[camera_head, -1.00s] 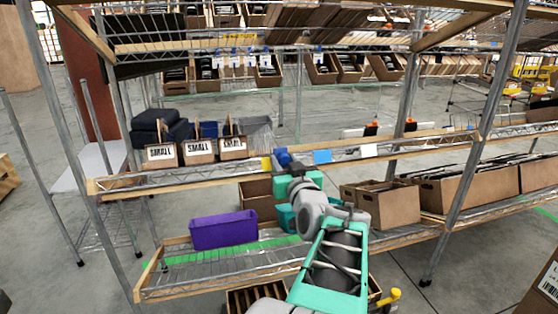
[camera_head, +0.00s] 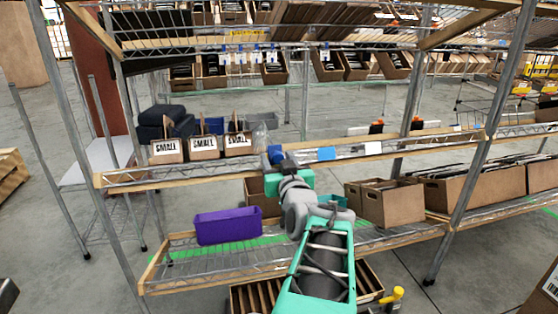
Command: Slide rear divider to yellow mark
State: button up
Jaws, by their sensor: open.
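My teal and grey arm reaches up from the bottom to the front edge of the middle shelf. My gripper (camera_head: 276,155) is its small blue end at that edge, left of a blue label (camera_head: 326,153). Its fingers are too small to make out, and I see nothing held. The yellow mark on the shelf edge, left of the blue label, is now hidden behind my gripper. I cannot single out the rear divider. Thin upright pieces with orange tops (camera_head: 376,127) stand on the middle shelf, to the right and apart from my gripper.
Several cartons marked SMALL (camera_head: 204,147) stand left on the middle shelf. A purple bin (camera_head: 228,226) and brown cartons (camera_head: 392,205) are on the lower shelf. A metal post (camera_head: 480,150) stands at right. A slatted carton (camera_head: 255,299) and a yellow handle (camera_head: 397,293) are near my arm.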

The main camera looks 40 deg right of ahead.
jog(key=shift+s, duration=0.1)
jog(key=shift+s+a+r, duration=0.1)
jog(key=shift+s+a, duration=0.1)
jog(key=shift+s, duration=0.15)
jog(key=p+v, duration=0.1)
jog(key=v, duration=0.6)
